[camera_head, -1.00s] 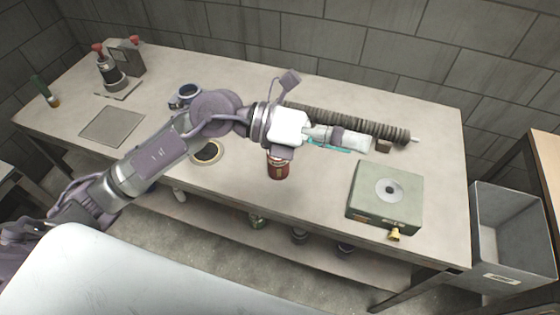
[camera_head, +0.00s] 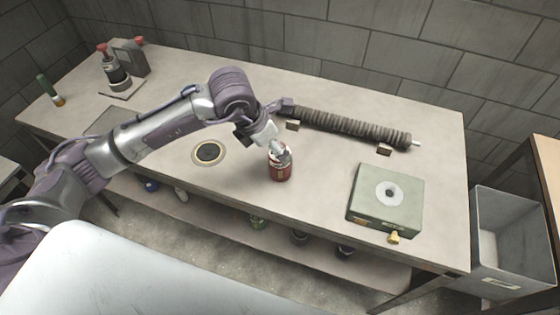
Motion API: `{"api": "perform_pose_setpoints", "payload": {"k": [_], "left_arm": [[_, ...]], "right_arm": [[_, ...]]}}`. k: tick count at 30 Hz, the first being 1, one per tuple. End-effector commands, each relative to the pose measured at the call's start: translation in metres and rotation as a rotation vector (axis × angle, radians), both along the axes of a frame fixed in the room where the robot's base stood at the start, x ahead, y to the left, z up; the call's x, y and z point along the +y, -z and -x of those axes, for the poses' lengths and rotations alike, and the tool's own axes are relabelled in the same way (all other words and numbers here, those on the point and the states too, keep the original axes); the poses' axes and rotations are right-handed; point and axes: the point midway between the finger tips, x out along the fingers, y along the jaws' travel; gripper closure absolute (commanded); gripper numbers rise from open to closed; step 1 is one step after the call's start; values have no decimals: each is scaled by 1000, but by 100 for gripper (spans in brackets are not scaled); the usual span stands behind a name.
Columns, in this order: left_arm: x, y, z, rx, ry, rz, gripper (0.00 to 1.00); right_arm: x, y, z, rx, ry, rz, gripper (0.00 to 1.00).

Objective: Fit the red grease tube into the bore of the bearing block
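A red cylinder with a pale label (camera_head: 280,172), which looks like the red grease tube, stands upright near the front middle of the bench. My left gripper (camera_head: 283,155) points down at its top and hides part of it. Whether the fingers are around it, and open or shut, I cannot tell. The bearing block is a green box (camera_head: 368,203) at the right front of the bench. A pale ring with a dark bore (camera_head: 389,193) is in its top, and the bore looks empty. My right gripper is not in view.
A long ribbed dark roll (camera_head: 345,124) lies at the back right. A dark round opening with a tan rim (camera_head: 209,152) is left of the red cylinder. A red-topped device (camera_head: 113,75) and a green tube (camera_head: 45,86) stand far left. A grey bin (camera_head: 510,235) is right of the bench.

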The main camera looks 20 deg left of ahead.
Motion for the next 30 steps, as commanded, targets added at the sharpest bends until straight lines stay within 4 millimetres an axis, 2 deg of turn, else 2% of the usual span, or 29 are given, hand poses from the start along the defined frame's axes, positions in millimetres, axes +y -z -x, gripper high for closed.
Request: {"api": "perform_pose_setpoints", "payload": {"k": [5,9,13,21,23,30], "left_arm": [[-3,11,-3,4,-1,2,12],[-8,31,-9,6,0,1,12],[-11,47,-15,3,0,2,12],[-12,52,-16,0,2,2,12],[-12,52,-16,0,2,2,18],[-12,52,-17,0,1,2,58]], "right_arm": [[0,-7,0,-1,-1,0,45],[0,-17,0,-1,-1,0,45],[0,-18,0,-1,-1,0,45],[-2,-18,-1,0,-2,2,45],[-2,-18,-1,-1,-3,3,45],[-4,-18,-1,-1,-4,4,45]]}}
